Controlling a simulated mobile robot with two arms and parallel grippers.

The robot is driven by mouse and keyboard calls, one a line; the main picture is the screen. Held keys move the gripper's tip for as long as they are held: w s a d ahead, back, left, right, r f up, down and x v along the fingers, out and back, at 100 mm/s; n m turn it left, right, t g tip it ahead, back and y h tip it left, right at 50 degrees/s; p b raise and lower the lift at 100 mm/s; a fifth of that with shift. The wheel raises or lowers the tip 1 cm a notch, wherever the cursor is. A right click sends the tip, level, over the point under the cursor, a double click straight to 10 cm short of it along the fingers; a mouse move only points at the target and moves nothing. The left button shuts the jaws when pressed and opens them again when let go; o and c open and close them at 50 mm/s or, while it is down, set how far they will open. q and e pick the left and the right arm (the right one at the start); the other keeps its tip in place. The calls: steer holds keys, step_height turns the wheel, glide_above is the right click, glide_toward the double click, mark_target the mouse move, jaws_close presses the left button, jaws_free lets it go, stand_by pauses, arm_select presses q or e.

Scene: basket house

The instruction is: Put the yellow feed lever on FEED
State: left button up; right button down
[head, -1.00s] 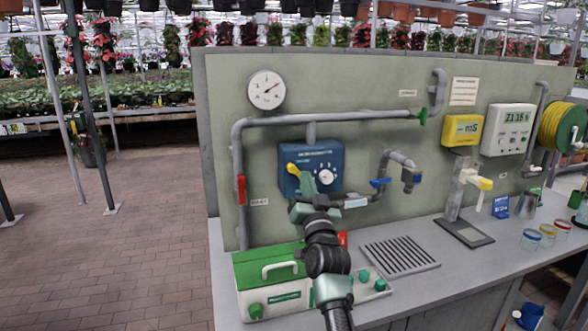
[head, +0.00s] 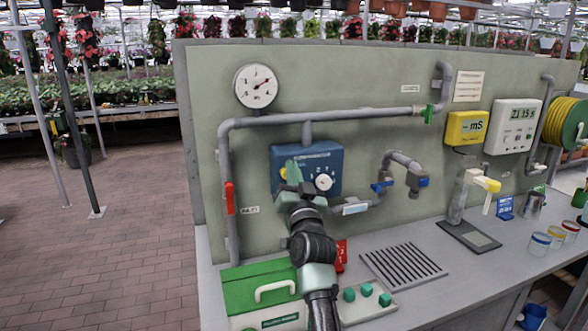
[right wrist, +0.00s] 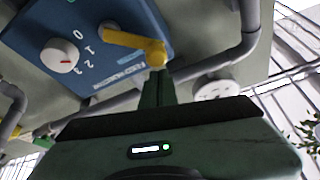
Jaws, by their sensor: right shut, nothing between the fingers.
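The blue dosing box (head: 330,160) is on the green-grey panel. Its yellow lever is mostly hidden behind my right gripper (head: 292,170) in the head view; only a small yellow part shows at the box's left side. The right wrist view shows the yellow lever (right wrist: 135,43) whole, lying across the blue face (right wrist: 125,15). My right gripper is shut and empty, its fingertips (right wrist: 157,75) close to or touching the lever's rounded end; I cannot tell which. No FEED mark is readable. My left gripper is not in view.
A white dial (head: 324,182) numbered 0 to 3 is beside the lever. Grey pipes (head: 330,117) surround the box, with a red handle (head: 230,197) at left. Below are a green-lidded case (head: 250,290) and a drain grate (head: 403,265) on the bench.

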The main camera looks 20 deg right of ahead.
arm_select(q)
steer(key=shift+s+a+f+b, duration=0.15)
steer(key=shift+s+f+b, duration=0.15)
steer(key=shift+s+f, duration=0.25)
arm_select(e)
steer(key=shift+s+a+f+n+y, duration=0.15)
steer(key=shift+f+n+y, duration=0.15)
steer(key=shift+n, duration=0.25)
steer(key=shift+a+f+n+y, duration=0.15)
steer(key=shift+n+y, duration=0.15)
steer(key=shift+n, duration=0.25)
